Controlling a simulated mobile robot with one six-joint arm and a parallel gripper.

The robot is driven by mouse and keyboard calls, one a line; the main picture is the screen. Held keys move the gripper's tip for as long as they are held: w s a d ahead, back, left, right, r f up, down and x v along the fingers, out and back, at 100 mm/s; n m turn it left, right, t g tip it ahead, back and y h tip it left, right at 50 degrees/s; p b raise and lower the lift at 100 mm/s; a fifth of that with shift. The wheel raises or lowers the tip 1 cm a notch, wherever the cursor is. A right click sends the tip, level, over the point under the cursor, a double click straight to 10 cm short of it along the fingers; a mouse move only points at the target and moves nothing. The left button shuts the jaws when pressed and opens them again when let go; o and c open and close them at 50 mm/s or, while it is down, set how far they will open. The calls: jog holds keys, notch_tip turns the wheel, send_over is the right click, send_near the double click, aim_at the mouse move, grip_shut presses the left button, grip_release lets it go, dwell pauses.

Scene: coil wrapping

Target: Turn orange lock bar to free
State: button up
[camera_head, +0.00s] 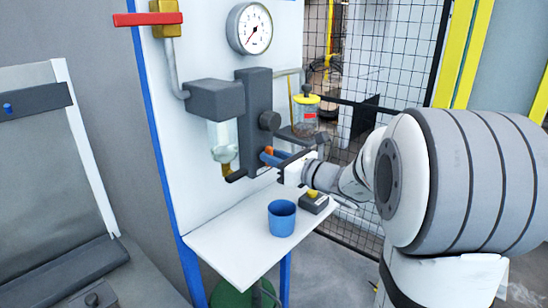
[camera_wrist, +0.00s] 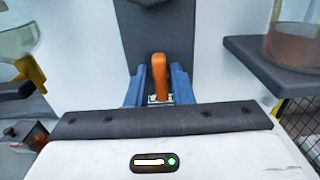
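The orange lock bar (camera_wrist: 158,75) stands out from the dark grey block on the white panel. In the wrist view it is upright and lies between the two blue fingers of my gripper (camera_wrist: 159,82). A narrow gap seems to show on each side of the bar, so the fingers look open around it, not clamped. In the head view my gripper (camera_head: 268,159) is at the lower right of the dark block (camera_head: 256,95), and only a small orange part of the bar (camera_head: 269,150) shows above a finger. The bar's far end is hidden.
A clear filter bowl (camera_head: 223,140) hangs left of the bar. A jar with a yellow lid (camera_head: 306,115) stands on a dark shelf at the right. Below, a white shelf (camera_head: 225,245) holds a blue cup (camera_head: 282,218) and a dark box with a yellow button (camera_head: 313,201).

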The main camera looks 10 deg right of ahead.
grip_shut()
jog(key=shift+f+b, duration=0.15)
jog(key=shift+b, duration=0.4)
jog(key=shift+s+a+f+n+b, duration=0.1)
jog(key=shift+n+b, duration=2.9)
jog(key=shift+b, duration=1.6)
jog(key=shift+a+f+n+b, duration=0.1)
jog(key=shift+n+b, duration=2.9)
jog(key=shift+b, duration=1.65)
jog(key=shift+s+a+f+n+b, duration=0.1)
jog(key=shift+n+b, duration=2.9)
jog(key=shift+b, duration=1.6)
jog(key=shift+o, duration=1.7)
grip_release()
jog(key=shift+r, duration=0.15)
